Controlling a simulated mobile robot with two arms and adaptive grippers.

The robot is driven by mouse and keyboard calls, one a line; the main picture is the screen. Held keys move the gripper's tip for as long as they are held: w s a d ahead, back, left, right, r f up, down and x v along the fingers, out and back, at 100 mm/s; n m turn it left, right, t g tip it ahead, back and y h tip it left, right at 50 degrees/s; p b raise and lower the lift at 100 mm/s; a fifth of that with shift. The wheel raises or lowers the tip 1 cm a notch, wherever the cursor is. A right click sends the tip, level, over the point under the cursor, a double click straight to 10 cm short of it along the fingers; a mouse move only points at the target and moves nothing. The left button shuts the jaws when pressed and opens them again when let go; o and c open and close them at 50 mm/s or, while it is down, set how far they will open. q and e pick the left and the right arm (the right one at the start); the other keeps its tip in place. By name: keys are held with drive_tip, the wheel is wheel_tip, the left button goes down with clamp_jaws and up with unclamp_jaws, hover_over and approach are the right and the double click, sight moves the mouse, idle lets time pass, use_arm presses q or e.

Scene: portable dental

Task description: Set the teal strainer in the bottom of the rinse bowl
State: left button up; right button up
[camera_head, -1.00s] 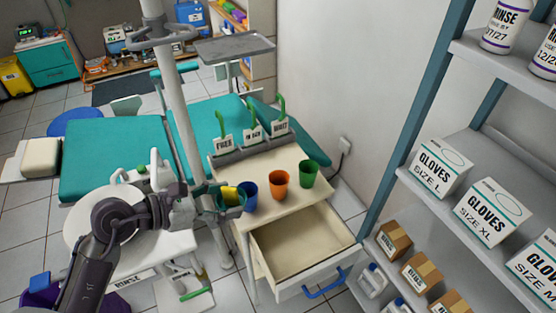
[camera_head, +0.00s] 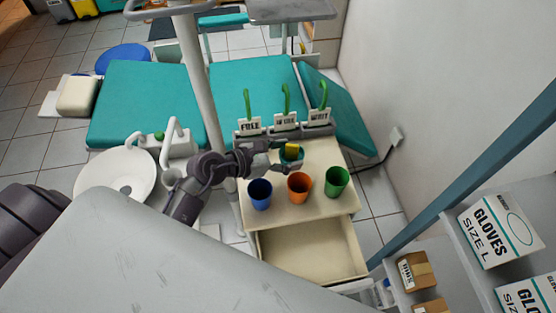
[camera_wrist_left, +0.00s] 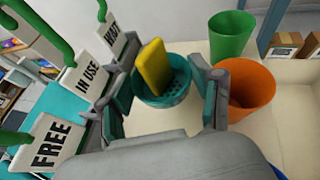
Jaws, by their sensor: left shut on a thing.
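The teal strainer (camera_wrist_left: 160,96), a small round perforated cup, is between the fingers of my left gripper (camera_wrist_left: 164,100) in the left wrist view. A yellow block (camera_wrist_left: 152,66) stands tilted inside it. In the head view the left gripper (camera_head: 283,153) holds the strainer (camera_head: 291,160) over the cart top, behind the cups; any gap beneath it is hard to tell. The white rinse bowl (camera_head: 98,172) is at the left, well away from the gripper, with a dark drain hole in its bottom. Its front is partly covered by a pale grey surface. My right gripper does not show.
Blue (camera_head: 259,195), orange (camera_head: 299,187) and green (camera_head: 336,182) cups stand on the cart top (camera_head: 325,155). Behind are card holders with green hooks (camera_head: 285,122). The cart drawer (camera_head: 310,248) is open. A white pole (camera_head: 198,85) and spout (camera_head: 170,140) stand near the bowl.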

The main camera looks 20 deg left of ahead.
sight(275, 160)
use_arm(q)
drive_tip(key=a+f, duration=0.1)
drive_tip(key=w+a+f, duration=0.1)
drive_tip(key=shift+w+a, duration=0.15)
drive_tip(key=shift+a, duration=0.25)
drive_tip(key=shift+w+a+f, duration=0.1)
drive_tip(key=shift+a+f, duration=0.25)
drive_tip(key=shift+a, duration=0.1)
wheel_tip(275, 160, down, 3)
drive_tip(key=shift+f, duration=0.4)
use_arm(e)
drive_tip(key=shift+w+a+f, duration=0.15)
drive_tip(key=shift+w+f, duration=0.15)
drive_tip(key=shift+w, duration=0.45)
use_arm(q)
drive_tip(key=shift+f+b, duration=0.2)
drive_tip(key=shift+b, duration=0.2)
drive_tip(key=o, duration=0.8)
drive_tip(key=shift+r, duration=0.1)
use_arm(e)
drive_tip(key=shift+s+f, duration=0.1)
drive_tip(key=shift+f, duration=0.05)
